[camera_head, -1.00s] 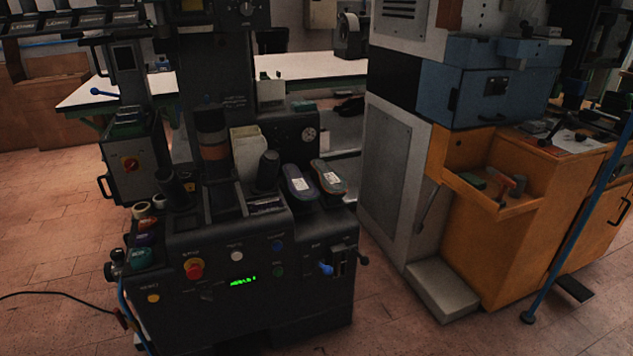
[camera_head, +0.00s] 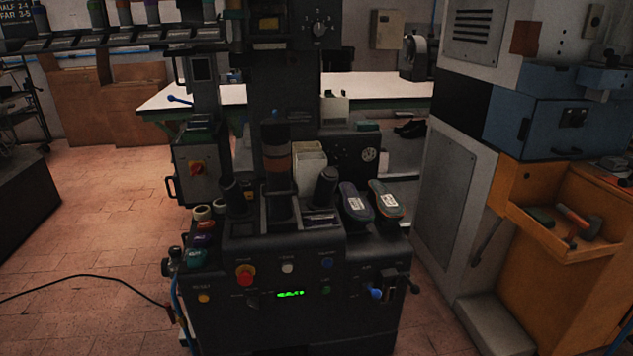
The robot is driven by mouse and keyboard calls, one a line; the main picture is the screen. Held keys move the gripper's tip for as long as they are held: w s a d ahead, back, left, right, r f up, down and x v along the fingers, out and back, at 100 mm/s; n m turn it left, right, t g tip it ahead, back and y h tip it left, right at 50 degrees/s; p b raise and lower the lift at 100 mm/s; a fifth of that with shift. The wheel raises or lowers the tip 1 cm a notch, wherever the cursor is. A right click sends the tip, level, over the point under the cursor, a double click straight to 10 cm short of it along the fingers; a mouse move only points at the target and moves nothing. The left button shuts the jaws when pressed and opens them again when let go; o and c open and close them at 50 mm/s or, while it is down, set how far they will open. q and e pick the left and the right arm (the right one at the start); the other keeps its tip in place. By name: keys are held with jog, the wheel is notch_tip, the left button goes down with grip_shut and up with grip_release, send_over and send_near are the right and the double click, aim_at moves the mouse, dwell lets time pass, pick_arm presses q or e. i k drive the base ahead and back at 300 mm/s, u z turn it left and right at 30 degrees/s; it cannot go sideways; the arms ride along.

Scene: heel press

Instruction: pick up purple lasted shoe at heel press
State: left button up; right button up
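The heel press (camera_head: 290,262) stands in the middle of the view, a dark machine with a lit green display. Two dark shoes (camera_head: 355,202) (camera_head: 386,200) lie side by side, soles up with white labels, on its right shelf. I cannot make out purple on either one. A purple upright item (camera_head: 152,11) stands in the rack at the top left, cut off by the picture edge; I cannot tell if it is a lasted shoe. A small purple item (camera_head: 204,240) sits on the press's left side. Neither of my grippers is in view.
The rack (camera_head: 120,38) crosses the top left. An orange bench (camera_head: 560,275) with a hammer (camera_head: 578,222) in its tray and a grey cabinet (camera_head: 445,195) stand at right. A white-topped table (camera_head: 375,88) is behind. A black cable (camera_head: 80,277) crosses the open floor at left.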

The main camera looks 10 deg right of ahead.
aim_at(355, 208)
jog(key=u, duration=0.3)
jog(key=k, duration=0.3)
jog(key=z, duration=0.9)
jog(key=i, duration=0.95)
jog(key=u, duration=0.95)
jog(key=i, duration=1)
jog(key=u, duration=0.25)
